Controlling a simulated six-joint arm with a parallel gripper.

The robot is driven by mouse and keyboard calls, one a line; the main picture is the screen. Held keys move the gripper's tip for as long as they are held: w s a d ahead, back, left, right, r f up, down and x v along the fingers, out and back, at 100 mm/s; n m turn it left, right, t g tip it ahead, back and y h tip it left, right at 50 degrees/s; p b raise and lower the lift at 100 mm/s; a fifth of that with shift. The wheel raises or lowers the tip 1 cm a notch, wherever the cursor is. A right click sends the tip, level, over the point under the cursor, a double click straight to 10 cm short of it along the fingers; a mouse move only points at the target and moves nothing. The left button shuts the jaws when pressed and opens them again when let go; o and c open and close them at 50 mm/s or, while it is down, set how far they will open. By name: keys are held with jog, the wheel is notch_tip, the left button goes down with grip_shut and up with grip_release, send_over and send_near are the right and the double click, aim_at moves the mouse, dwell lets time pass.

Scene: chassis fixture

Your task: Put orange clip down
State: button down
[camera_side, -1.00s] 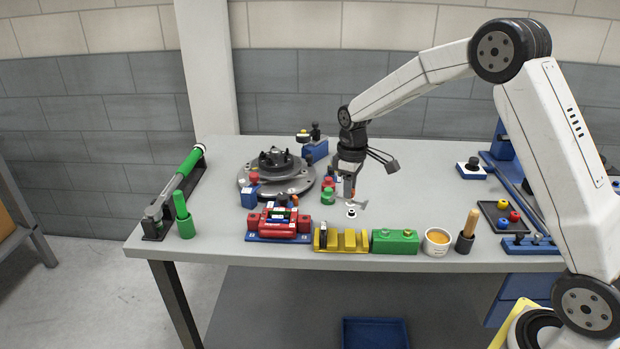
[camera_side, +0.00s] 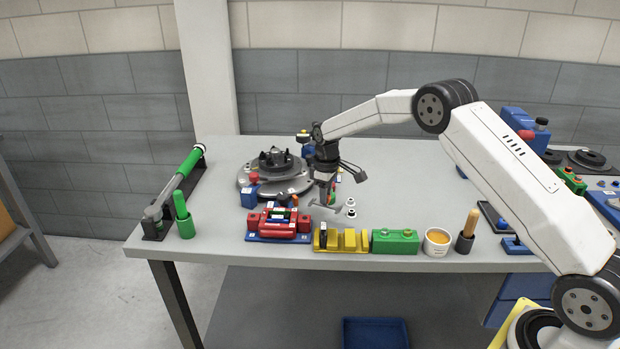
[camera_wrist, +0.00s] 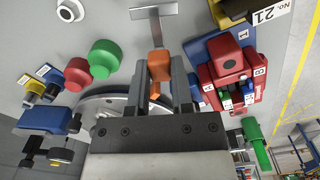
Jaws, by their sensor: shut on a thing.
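My gripper (camera_wrist: 158,90) is shut on the orange clip (camera_wrist: 157,63), which shows between its two fingers in the wrist view. A flat grey T-shaped piece (camera_wrist: 153,14) extends from beyond the clip. The clip is too small there to make out well. The grey piece (camera_side: 322,207) shows just below the fingers. I cannot tell whether it touches the table.
The red block fixture (camera_side: 278,222) stands close on the left. A yellow slotted block (camera_side: 341,240) and a green block (camera_side: 395,241) line the front edge. Table to the right of the rings (camera_side: 420,190) is clear.

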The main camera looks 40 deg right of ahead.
jog(key=shift+w+f, duration=0.2)
jog(key=shift+w+f, duration=0.2)
jog(key=shift+f, duration=1.6)
jog(key=shift+f, duration=0.1)
jog(key=c, duration=0.5)
grip_release()
notch_tip(320, 180, up, 12)
jog(key=shift+r, duration=0.15)
